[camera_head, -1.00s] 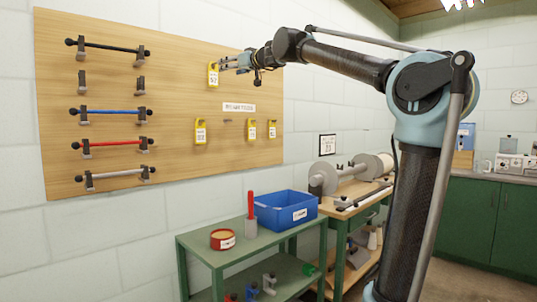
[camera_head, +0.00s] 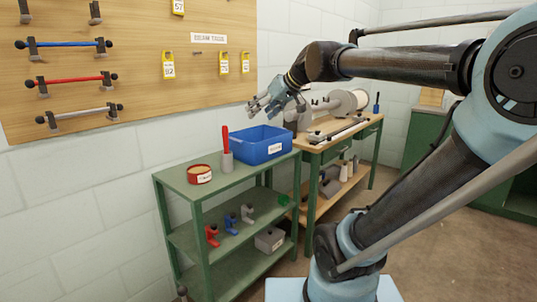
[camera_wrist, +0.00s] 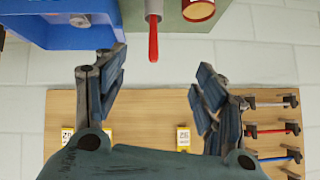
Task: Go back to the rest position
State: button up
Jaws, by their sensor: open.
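My gripper (camera_head: 258,108) is open and empty in the head view, held in the air in front of the wall, above the blue bin. In the wrist view my gripper (camera_wrist: 160,72) has its two fingers spread wide with nothing between them. The pegboard (camera_head: 140,70) hangs on the wall to its left. A yellow tag reading 57 (camera_head: 178,7) hangs at the board's top, apart from my gripper. More yellow tags (camera_head: 168,66) hang below it, beside a bare peg.
A blue bin (camera_head: 262,147), a red-handled tool in a grey holder (camera_head: 226,150) and a red round tin (camera_head: 199,174) stand on the green shelf unit (camera_head: 180,184). A wooden workbench (camera_head: 320,143) with rollers stands right of it. Blue, red and grey bars rest on the board's brackets.

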jog(key=s+d+f+m+g+h, duration=0.1)
jog(key=s+d+f+m+h, duration=0.1)
jog(key=s+d+f, duration=0.4)
jog(key=s+d+f+m+g+h, duration=0.1)
jog(key=s+d+f+m+h, duration=0.2)
jog(key=s+d+f, duration=0.4)
jog(key=s+d+f+m+g+h, duration=0.1)
jog(key=s+d+f, duration=0.6)
jog(key=f, duration=1.1)
jog(key=shift+d+m+g+h, duration=0.4)
jog(key=shift+d+m+h, duration=0.3)
jog(key=shift+h, duration=0.2)
jog(key=shift+w+a, duration=0.1)
jog(key=shift+w+f, duration=0.2)
jog(key=shift+w, duration=0.25)
dwell(1.2)
